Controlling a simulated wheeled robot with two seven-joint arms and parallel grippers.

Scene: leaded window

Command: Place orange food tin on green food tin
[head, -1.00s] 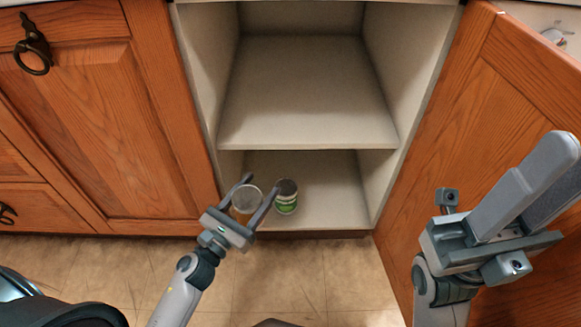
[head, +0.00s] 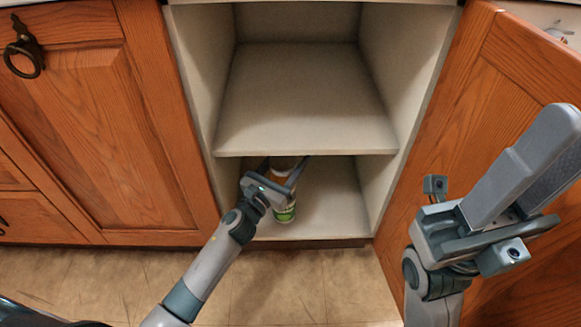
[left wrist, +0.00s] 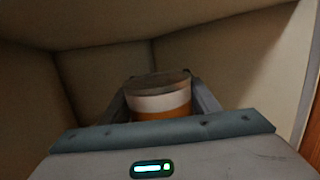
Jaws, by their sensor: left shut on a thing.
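The orange food tin (head: 281,168) is held between the fingers of my left gripper (head: 286,166), in the lower compartment of the cabinet. In the left wrist view the orange tin (left wrist: 160,100) shows upright between both fingers, with a white band and a grey top. The green food tin (head: 285,213) stands on the cabinet floor, below the orange tin in the head view; its top is hidden behind the gripper. I cannot tell whether the two tins touch. My right gripper (head: 475,215) is empty at the right, in front of the open door; its finger gap is unclear.
The middle shelf (head: 305,105) is empty, and its front edge is close to my left fingertips. The cabinet floor (head: 335,205) is clear to the right of the green tin. The open wooden door (head: 510,90) bounds the right side.

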